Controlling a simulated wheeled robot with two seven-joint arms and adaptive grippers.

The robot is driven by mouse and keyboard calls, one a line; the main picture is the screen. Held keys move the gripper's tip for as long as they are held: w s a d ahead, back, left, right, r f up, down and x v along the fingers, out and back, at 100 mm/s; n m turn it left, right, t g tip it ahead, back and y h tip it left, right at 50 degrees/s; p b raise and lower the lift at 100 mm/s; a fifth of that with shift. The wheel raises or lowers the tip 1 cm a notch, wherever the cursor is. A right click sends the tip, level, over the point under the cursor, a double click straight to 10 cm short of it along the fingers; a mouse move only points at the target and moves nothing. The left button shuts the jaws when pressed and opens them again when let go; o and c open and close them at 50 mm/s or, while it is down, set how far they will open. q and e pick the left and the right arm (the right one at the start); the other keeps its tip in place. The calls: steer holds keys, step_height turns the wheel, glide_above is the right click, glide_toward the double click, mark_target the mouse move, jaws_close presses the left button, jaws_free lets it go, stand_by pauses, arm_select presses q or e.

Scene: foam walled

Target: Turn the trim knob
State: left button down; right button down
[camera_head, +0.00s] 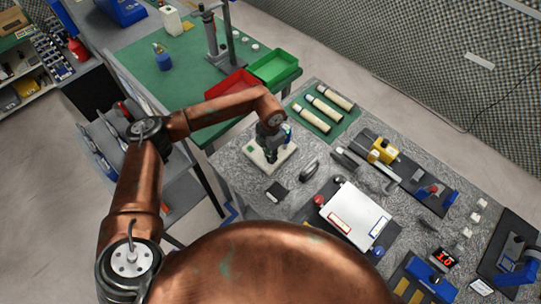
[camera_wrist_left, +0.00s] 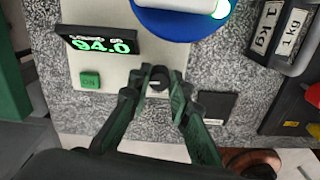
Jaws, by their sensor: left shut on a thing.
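The trim knob (camera_wrist_left: 157,87) is a small dark knob on a pale instrument plate (camera_wrist_left: 110,105). It sits between the two dark fingertips of my left gripper (camera_wrist_left: 158,78), which is shut on it. The fingers hide much of the knob. On the plate are a black display (camera_wrist_left: 101,46) reading 94.0 in green and a green button (camera_wrist_left: 90,80). A blue round pan (camera_wrist_left: 160,25) with a white piece and a green light lies beyond the knob. In the head view my left gripper (camera_head: 268,145) reaches down over the plate (camera_head: 257,160) and hides the knob. My right gripper is not in view.
Beside the plate are weights marked 1 kg (camera_wrist_left: 283,35) and a flat dark square (camera_wrist_left: 208,106). A white box (camera_head: 353,215) stands to the right. A green mat (camera_head: 330,132) with several pale cylinders lies behind. Red (camera_head: 233,83) and green (camera_head: 273,67) trays sit on the other table.

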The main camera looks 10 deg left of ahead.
arm_select(q)
steer(key=c, duration=1.8)
jaws_free()
steer(key=shift+o, duration=0.2)
step_height(320, 180, up, 12)
